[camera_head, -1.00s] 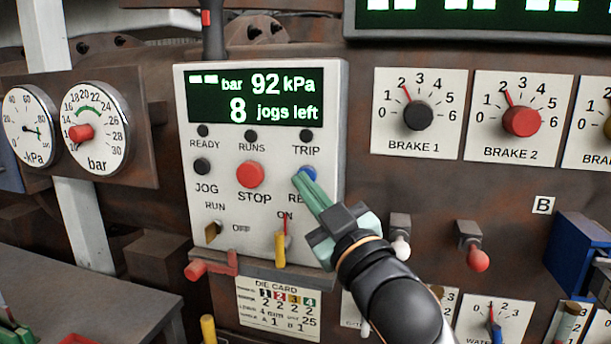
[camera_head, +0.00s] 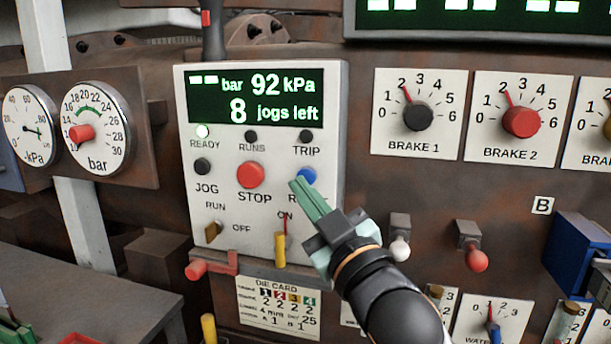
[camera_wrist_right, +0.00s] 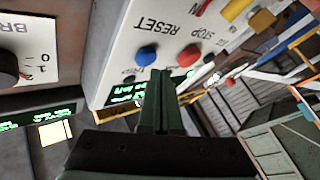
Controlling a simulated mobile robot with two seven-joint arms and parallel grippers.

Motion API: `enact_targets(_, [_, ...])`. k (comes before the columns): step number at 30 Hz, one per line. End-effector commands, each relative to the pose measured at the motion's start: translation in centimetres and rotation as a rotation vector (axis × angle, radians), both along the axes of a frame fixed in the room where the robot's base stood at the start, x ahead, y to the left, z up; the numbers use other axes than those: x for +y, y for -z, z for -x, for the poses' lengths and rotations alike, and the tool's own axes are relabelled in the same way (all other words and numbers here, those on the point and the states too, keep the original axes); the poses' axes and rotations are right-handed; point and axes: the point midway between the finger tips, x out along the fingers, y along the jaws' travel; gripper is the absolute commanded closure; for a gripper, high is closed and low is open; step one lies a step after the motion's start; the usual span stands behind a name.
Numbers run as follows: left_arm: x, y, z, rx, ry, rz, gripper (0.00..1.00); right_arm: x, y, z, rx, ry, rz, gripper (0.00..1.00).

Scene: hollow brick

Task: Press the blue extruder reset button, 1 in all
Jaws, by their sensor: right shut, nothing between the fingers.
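The blue reset button (camera_head: 307,176) sits on the white control panel (camera_head: 335,120), below the TRIP lamp (camera_head: 306,136), and its label is partly hidden by my right gripper. The READY lamp (camera_head: 202,131) is lit and the TRIP and RUNS lamps are dark. My right gripper (camera_head: 296,184) is shut and empty, its green fingertips just left of and below the blue button, apparently clear of it. In the right wrist view the blue button (camera_wrist_right: 146,56) shows beyond the shut fingers (camera_wrist_right: 160,75). A sliver of my left gripper (camera_head: 14,332) may show at the lower left corner.
The red STOP button (camera_head: 251,174) and black JOG button (camera_head: 202,166) are left of the blue button. A yellow ON/OFF lever (camera_head: 280,248) is below. Brake knobs (camera_head: 418,116) and toggle levers (camera_head: 400,248) stand to the right. The display (camera_head: 250,97) reads 92 kPa and 8 jogs left.

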Motion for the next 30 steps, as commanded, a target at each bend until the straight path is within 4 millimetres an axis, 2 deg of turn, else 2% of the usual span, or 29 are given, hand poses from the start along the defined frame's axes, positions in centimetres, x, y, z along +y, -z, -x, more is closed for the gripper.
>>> enact_targets(8, [0.0, -0.1, 0.0, 0.0, 0.0, 0.0, 0.5, 0.1, 0.0, 0.2, -0.001, -0.001, 0.0, 1.0])
enact_targets(21, [0.0, -0.7, 0.0, 0.0, 0.0, 0.0, 0.5, 1.4, 0.0, 4.2, -0.001, -0.003, -0.001, 1.0])
enact_targets(30, [0.0, -0.8, 0.0, -0.001, 0.0, 0.0, 0.5, 1.6, 0.0, 4.8, -0.001, -0.001, 0.0, 1.0])
